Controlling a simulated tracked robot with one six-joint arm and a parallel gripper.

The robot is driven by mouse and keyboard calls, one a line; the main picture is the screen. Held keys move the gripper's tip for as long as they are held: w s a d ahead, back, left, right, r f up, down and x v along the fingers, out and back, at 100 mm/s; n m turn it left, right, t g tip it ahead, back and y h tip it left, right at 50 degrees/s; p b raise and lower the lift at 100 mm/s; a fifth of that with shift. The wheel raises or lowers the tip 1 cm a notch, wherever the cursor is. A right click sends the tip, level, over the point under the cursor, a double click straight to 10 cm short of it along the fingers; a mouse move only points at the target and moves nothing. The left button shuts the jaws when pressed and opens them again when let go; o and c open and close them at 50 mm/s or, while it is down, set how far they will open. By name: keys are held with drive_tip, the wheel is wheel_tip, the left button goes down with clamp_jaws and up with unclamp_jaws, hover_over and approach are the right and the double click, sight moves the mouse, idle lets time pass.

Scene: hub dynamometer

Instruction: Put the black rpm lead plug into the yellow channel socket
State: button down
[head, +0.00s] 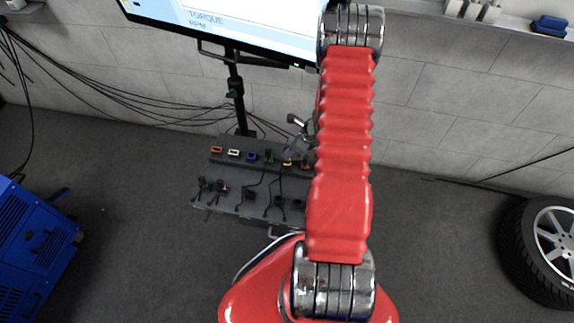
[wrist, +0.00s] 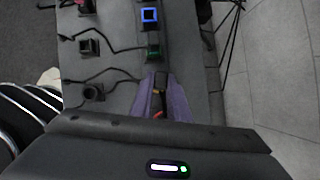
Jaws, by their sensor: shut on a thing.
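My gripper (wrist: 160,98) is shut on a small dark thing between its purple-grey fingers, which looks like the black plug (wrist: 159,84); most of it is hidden. In the head view my gripper (head: 293,153) is at the yellow socket (head: 287,163), partly behind my red arm. In the wrist view the fingers are over the socket row just past the green socket (wrist: 153,51). A yellow and red bit shows between them. I cannot tell whether the plug is in the yellow socket or just above it.
A lower shelf (head: 232,207) holds several dark plugs with black leads. A monitor (head: 230,22) stands behind; a blue cabinet (head: 38,235) is at left, a wheel (head: 545,240) at right.

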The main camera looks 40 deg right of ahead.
drive_tip(key=shift+f, duration=1.5)
drive_tip(key=c, duration=1.6)
unclamp_jaws()
drive_tip(key=v, duration=1.3)
drive_tip(key=shift+s+r, duration=0.1)
drive_tip(key=shift+r, duration=0.25)
